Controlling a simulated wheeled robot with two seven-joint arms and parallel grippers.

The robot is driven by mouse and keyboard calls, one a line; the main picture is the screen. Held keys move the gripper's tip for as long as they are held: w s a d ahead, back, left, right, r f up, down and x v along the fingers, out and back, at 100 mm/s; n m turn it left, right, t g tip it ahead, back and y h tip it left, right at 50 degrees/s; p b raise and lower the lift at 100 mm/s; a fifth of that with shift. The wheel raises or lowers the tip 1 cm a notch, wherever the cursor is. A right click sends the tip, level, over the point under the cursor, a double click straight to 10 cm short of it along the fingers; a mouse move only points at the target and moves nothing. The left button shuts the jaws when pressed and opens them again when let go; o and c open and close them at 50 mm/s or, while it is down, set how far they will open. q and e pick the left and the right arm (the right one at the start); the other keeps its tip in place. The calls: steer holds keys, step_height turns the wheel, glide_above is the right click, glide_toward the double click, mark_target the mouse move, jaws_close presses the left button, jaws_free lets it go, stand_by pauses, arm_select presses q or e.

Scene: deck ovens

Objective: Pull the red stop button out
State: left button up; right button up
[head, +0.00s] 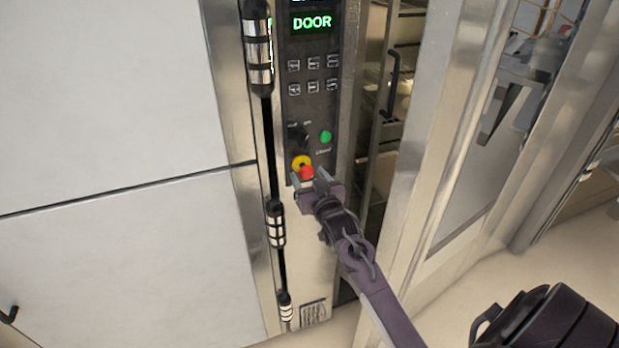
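The red stop button (306,173) sits on a yellow collar (301,161) low on the dark control panel (310,100). My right gripper (309,180) is at the button, its fingers on either side of the button's lower part. I cannot tell whether the fingers touch it or how firmly they close. My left gripper is not in view.
A green button (326,137) and a black knob (297,136) are just above the stop button. A lit display (312,22) reads DOOR. An open glass door (450,150) with a metal frame stands to the right. A black-and-silver vertical rod (266,130) runs left of the panel.

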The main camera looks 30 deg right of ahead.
steer(key=shift+s, duration=0.25)
steer(key=b+v, duration=0.2)
steer(key=v, duration=0.5)
steer(key=shift+s, duration=0.15)
steer(key=s+a+f+n+g+y, duration=0.1)
steer(key=s+a+f+g, duration=0.2)
steer(key=f, duration=0.9)
steer(key=s+a+f+n+g+y, duration=0.1)
steer(key=s+a+f+g, duration=0.2)
steer(key=f, duration=0.9)
steer(key=s+a+f+g+y, duration=0.2)
steer(key=s+a+f, duration=0.15)
steer(key=f, duration=0.85)
steer(key=s+a+f+n+g, duration=0.1)
steer(key=s+f+g, duration=0.1)
steer(key=s+f, duration=0.5)
steer(key=s+a+f+n+g, duration=0.1)
steer(key=s+f+g, duration=0.2)
steer(key=s+f, duration=0.4)
steer(key=s+a+f+n+g, duration=0.1)
steer(key=s+f, duration=0.6)
steer(key=s, duration=1.3)
steer(key=shift+s+a+f+g, duration=0.25)
steer(key=shift+a+g, duration=0.3)
steer(key=shift+g, duration=0.65)
